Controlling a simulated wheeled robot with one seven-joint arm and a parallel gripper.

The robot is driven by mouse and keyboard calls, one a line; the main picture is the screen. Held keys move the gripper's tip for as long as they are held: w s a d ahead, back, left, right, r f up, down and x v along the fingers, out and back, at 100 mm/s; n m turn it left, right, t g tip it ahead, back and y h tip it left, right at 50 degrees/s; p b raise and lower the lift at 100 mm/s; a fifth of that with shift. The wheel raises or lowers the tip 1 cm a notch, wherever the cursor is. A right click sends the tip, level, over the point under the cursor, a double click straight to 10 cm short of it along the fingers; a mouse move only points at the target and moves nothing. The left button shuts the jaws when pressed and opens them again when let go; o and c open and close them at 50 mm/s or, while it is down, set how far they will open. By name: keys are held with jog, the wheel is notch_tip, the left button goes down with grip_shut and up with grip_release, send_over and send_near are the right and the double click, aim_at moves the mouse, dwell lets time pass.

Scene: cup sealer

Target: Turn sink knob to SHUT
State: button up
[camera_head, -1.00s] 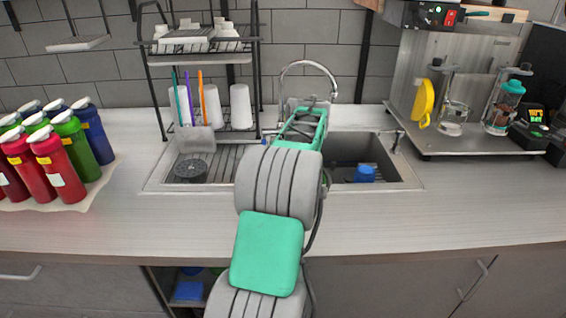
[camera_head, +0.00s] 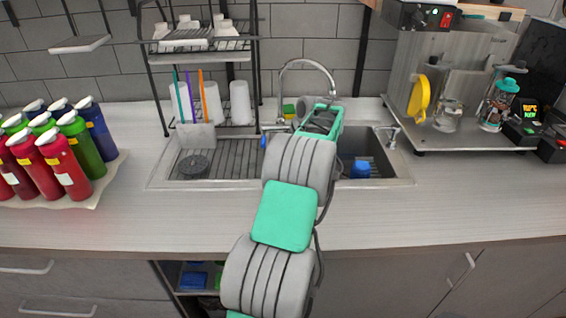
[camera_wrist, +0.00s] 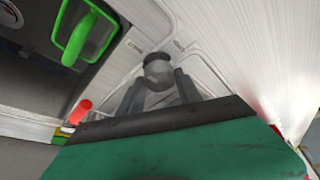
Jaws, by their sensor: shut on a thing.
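In the wrist view my gripper (camera_wrist: 155,87) has its two grey fingers on either side of a small grey knob (camera_wrist: 158,66), shut on it. The knob stands on the pale sink rim, with small dark lettering on the rim to either side of it, too small to read surely. In the head view my arm reaches over the sink (camera_head: 235,183) and hides my fingertips and the knob. The curved metal faucet (camera_head: 308,64) rises behind my arm, with a blue handle end (camera_head: 264,141) on its left.
A red handle end (camera_wrist: 80,112) and a green loop-shaped thing (camera_wrist: 85,36) lie left of my fingers. A blue item (camera_head: 361,169) is in the right basin. A dish rack (camera_head: 204,58), bottles (camera_head: 70,160) and a metal stand (camera_head: 440,151) flank the sink.

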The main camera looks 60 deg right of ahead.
jog(key=o, duration=1.4)
jog(key=shift+c, duration=0.2)
jog(key=p+v, duration=0.1)
jog(key=v, duration=0.7)
